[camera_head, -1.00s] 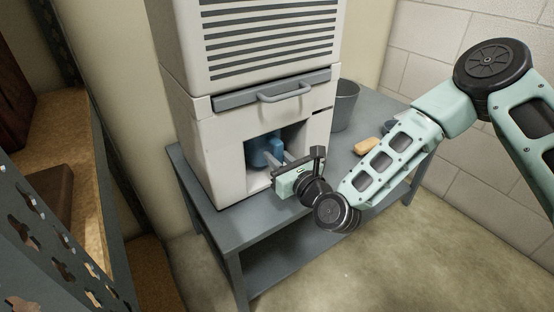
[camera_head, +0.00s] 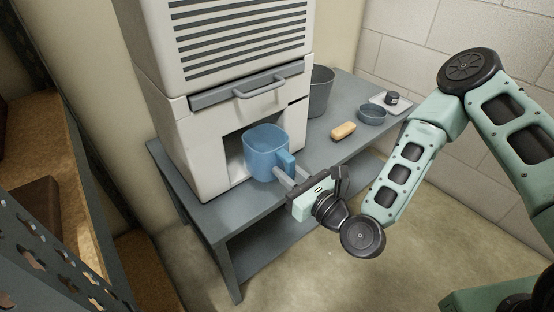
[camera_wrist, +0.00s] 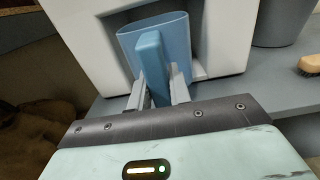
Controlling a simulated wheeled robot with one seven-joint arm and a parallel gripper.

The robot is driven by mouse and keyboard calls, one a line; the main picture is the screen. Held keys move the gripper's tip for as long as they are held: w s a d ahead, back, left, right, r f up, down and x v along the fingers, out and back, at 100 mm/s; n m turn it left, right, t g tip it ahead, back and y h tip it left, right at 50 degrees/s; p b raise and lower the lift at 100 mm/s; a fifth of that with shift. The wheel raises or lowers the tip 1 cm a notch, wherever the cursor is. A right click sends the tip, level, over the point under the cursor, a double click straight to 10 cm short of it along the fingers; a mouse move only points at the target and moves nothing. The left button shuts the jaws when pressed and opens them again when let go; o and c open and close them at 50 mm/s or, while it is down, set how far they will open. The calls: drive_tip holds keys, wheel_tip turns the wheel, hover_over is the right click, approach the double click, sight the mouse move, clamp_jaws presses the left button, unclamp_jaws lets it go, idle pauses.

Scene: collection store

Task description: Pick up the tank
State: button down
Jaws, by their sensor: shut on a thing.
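The tank is a translucent blue, open-topped container (camera_head: 262,148) with a solid blue handle (camera_head: 286,164) facing my gripper. In the head view it is just in front of the opening of the white machine (camera_head: 200,150). My gripper (camera_head: 285,177) is shut on the tank's handle. In the wrist view the tank (camera_wrist: 177,42) stands upright ahead, its handle (camera_wrist: 152,62) between my two fingers (camera_wrist: 157,92). The tank's lower part is partly hidden by the handle and fingers, and I cannot tell whether it touches the table.
The machine stands on a grey table (camera_head: 225,215) with a lower shelf. To its right are a grey bucket (camera_head: 320,92), a brush (camera_head: 343,131), a round grey dish (camera_head: 372,114) and a small dark item on a white pad (camera_head: 391,99). Metal shelving (camera_head: 50,235) is at the left.

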drive_tip(key=v, duration=0.4)
drive_tip(key=shift+p, duration=0.3)
drive_tip(key=shift+s+d+r+p, duration=0.15)
drive_tip(key=shift+r+p, duration=0.05)
drive_tip(key=shift+p, duration=0.25)
drive_tip(key=shift+p+v, duration=0.75)
drive_tip(key=shift+v, duration=0.15)
